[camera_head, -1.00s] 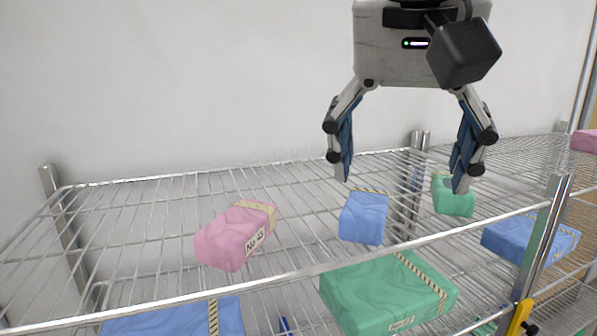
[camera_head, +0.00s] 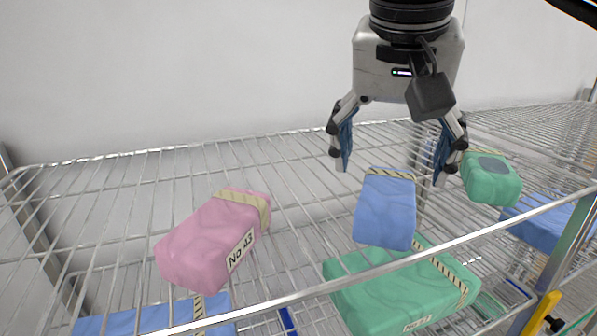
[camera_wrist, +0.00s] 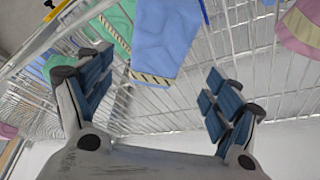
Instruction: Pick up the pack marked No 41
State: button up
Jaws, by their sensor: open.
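No label reading No 41 can be read in either view. A blue pack (camera_head: 385,210) with a striped band on its far end lies on the upper wire shelf; no number shows on it. My gripper (camera_head: 391,172) is open and empty, its fingers spread above and behind the blue pack's far end. In the wrist view the blue pack (camera_wrist: 165,40) lies beyond the open fingers (camera_wrist: 160,88), its striped band facing them. A pink pack (camera_head: 212,240) to the left bears a label that reads No 43. A green pack (camera_head: 490,180) lies right of my gripper, its number not visible.
The wire shelf (camera_head: 120,200) has a front rail (camera_head: 470,243) and a post (camera_head: 572,235) at the right. Below it lie a large green pack (camera_head: 400,290) and a blue pack (camera_head: 140,318). A plain wall stands behind. Shelf left of the pink pack is bare.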

aim_at(389, 188)
jog(key=x, duration=0.6)
jog(key=shift+d+f, duration=0.2)
jog(key=shift+c, duration=0.5)
jog(key=c, duration=1.2)
